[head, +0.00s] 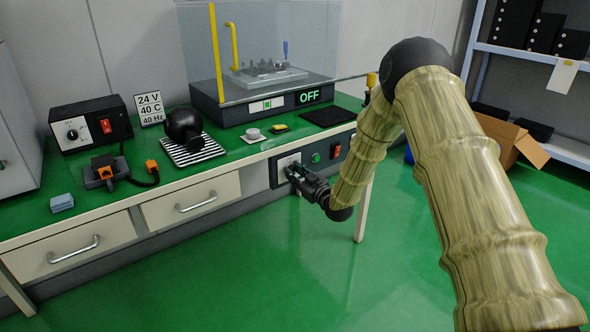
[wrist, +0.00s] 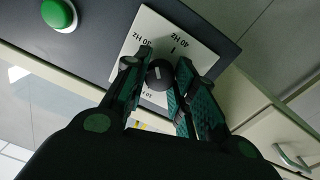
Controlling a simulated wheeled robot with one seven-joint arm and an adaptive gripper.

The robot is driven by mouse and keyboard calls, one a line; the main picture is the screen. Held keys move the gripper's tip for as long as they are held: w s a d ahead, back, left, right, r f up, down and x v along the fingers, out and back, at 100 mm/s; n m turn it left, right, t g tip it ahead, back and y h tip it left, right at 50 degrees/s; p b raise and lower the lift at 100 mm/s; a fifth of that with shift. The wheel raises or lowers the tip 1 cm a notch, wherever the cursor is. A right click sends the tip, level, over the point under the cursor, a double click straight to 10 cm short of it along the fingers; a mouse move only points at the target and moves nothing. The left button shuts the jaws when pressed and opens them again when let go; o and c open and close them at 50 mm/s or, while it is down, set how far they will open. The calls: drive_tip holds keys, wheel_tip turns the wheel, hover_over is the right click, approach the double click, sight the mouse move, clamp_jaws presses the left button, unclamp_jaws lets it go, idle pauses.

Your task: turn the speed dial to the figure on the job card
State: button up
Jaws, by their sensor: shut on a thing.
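The job card (head: 150,109) stands at the back of the bench and reads 24 V, 40 C, 40 Hz. The speed dial (wrist: 160,75) is a dark round knob with a white pointer mark, on a white scale plate (wrist: 150,38) on the bench's front panel. The plate shows upside down in the wrist view, with 40 Hz, 30 Hz and a partly covered lower figure. My gripper (wrist: 163,82) is shut on the dial, one finger on each side. In the head view my gripper (head: 293,170) covers most of the dial.
A green button (head: 315,158) and a red switch (head: 336,151) sit beside the dial on the front panel (head: 277,173). Closed drawers with handles (head: 195,202) lie to the left. A glass-covered machine (head: 265,90) with an OFF display stands above. The green floor in front is clear.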

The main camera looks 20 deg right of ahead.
drive_tip(key=m+p, duration=0.1)
drive_tip(key=m, duration=0.3)
drive_tip(key=shift+d+m, duration=0.1)
drive_tip(key=shift+m, duration=0.3)
drive_tip(key=shift+m+p, duration=0.6)
drive_tip(key=shift+m, duration=1)
drive_tip(key=o, duration=1.1)
drive_tip(key=shift+c, duration=0.2)
drive_tip(key=v, duration=1.2)
drive_tip(key=shift+r, duration=0.1)
